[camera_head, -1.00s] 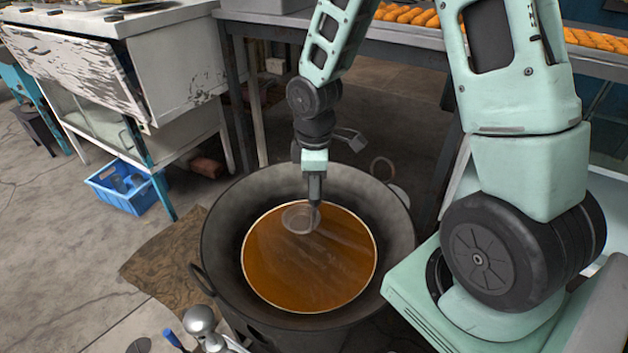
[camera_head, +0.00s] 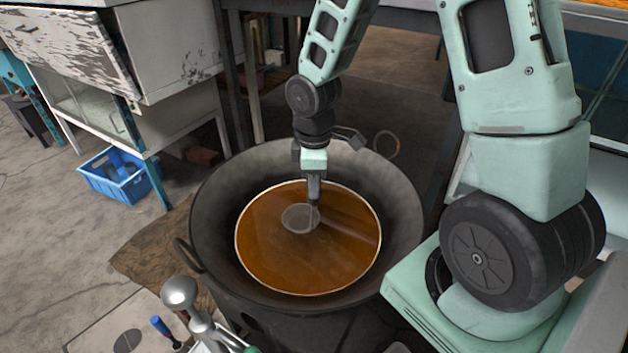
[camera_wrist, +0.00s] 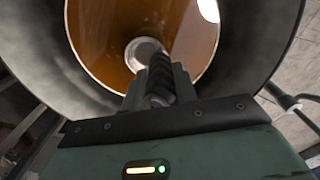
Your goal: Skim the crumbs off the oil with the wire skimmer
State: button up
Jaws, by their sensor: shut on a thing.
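A large dark wok (camera_head: 215,205) holds a round pool of brown oil (camera_head: 300,265). My gripper (camera_head: 314,190) is above the far part of the oil and is shut on the wire skimmer (camera_head: 299,218). The skimmer's round head lies at or just over the oil surface; I cannot tell how deep it is. In the wrist view, the skimmer head (camera_wrist: 145,52) shows beyond the gripper (camera_wrist: 160,92), with a dark handle between the fingers. The oil (camera_wrist: 105,30) shows around it. I cannot make out separate crumbs.
A blue crate (camera_head: 120,180) sits on the floor at the left, below a worn white cabinet (camera_head: 165,50). A metal ball-topped object (camera_head: 180,292) and a blue-handled tool (camera_head: 163,330) are at the front left. The wok's side handles stick out. A table stands behind.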

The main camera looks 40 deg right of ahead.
aim_at(314, 205)
notch_tip(314, 205, down, 7)
jog(key=b, duration=0.7)
jog(key=shift+f, duration=0.15)
jog(key=shift+w+a+r, duration=0.55)
jog(key=shift+w+a, duration=0.35)
jog(key=shift+a, duration=2.6)
notch_tip(314, 205, up, 6)
jog(key=p, duration=0.7)
jog(key=shift+d+r, duration=0.1)
